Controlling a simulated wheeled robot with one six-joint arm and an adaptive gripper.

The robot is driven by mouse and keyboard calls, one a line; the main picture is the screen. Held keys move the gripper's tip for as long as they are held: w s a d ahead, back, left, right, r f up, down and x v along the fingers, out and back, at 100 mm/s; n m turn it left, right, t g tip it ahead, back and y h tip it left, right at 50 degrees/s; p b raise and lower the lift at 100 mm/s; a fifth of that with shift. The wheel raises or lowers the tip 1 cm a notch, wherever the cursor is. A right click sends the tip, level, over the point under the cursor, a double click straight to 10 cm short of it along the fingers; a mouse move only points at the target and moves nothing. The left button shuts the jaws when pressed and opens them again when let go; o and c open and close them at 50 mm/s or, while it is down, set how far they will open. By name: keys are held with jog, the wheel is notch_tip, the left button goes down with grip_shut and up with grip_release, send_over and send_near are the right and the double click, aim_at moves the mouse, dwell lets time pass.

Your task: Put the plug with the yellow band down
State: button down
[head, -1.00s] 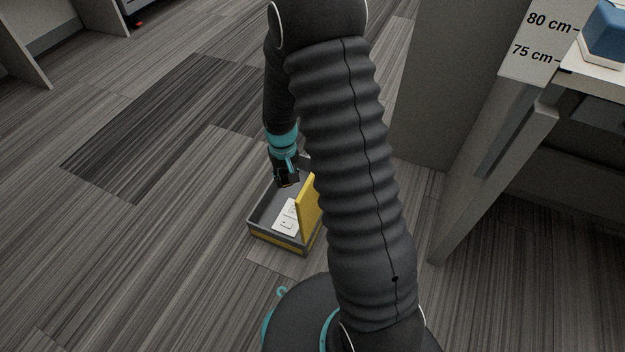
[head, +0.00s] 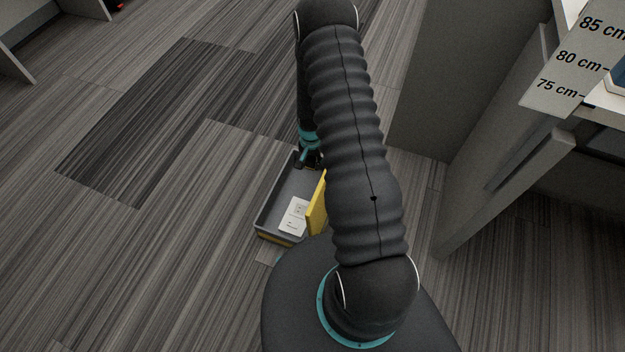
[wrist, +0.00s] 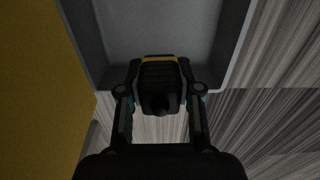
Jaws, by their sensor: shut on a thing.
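My gripper (wrist: 161,108) is shut on a black plug (wrist: 158,84) with a yellow band (wrist: 158,59) in the wrist view. The plug is between the two fingers, over the near edge of a grey tray (wrist: 170,20). Its height above the tray is hard to tell. In the head view my gripper (head: 311,160) is at the far end of the same grey tray (head: 265,212), partly hidden by my arm, and the plug cannot be made out there.
The tray stands on the striped carpet and has a yellow panel (head: 317,207) at its right and a white card (head: 294,216) inside. A grey desk (head: 505,185) with a height scale (head: 568,75) stands to the right. The carpet at left is clear.

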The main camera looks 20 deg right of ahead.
aim_at(313, 183)
notch_tip(313, 183, down, 10)
jog(key=shift+d+f, duration=0.15)
jog(key=shift+f, duration=0.1)
dwell(0.4)
jog(key=shift+b, duration=0.35)
jog(key=shift+f+b, duration=0.35)
jog(key=shift+f, duration=0.05)
jog(key=shift+f, duration=0.1)
jog(key=c, duration=0.8)
grip_release()
